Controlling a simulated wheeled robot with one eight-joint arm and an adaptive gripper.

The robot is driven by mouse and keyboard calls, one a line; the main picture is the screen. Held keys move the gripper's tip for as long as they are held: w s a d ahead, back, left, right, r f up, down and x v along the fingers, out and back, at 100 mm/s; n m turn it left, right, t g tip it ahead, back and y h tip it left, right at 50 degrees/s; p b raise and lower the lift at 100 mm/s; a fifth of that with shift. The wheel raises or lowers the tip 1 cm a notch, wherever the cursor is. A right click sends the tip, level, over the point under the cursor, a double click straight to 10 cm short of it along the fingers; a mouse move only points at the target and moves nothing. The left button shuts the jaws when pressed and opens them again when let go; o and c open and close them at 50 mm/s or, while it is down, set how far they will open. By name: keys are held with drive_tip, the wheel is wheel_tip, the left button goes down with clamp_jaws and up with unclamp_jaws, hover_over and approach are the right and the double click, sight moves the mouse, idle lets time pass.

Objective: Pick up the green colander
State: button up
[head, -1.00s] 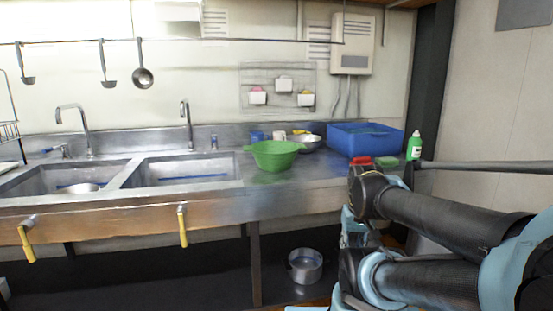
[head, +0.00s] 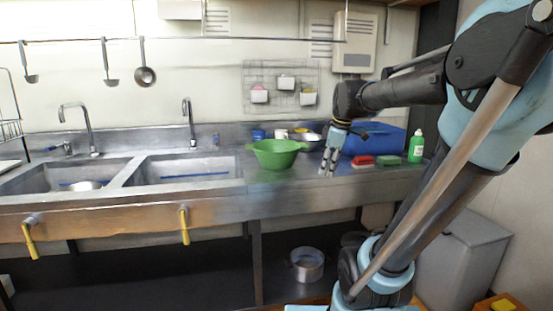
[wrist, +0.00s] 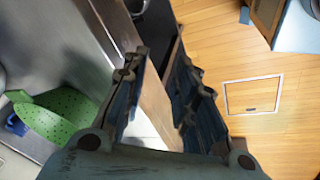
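The green colander (head: 275,154) stands upright on the steel counter, just right of the right sink, in the head view. In the wrist view the colander (wrist: 62,118) shows at the left edge, with its perforated wall visible. My gripper (head: 328,170) hangs over the counter to the right of the colander, apart from it. In the wrist view my gripper (wrist: 160,75) has its two fingers spread with nothing between them.
A blue tub (head: 364,138) stands behind my gripper. A red sponge (head: 362,161), a green sponge (head: 388,161) and a green bottle (head: 416,147) are to the right. A metal bowl (head: 311,141) is behind the colander. Two sinks lie left; the faucet (head: 189,122) rises behind.

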drive_tip(key=w+a+r+n+y, duration=0.1)
drive_tip(key=w+a+r+n, duration=0.4)
drive_tip(key=w, duration=0.4)
drive_tip(key=w+a+r+n+y, duration=0.1)
drive_tip(key=w+a+r+n, duration=0.2)
drive_tip(key=w+r+n, duration=0.5)
approach(287, 167)
drive_tip(key=shift+x, duration=2.5)
drive_tip(key=shift+w, duration=0.15)
drive_tip(key=shift+r, duration=0.1)
clamp_jaws()
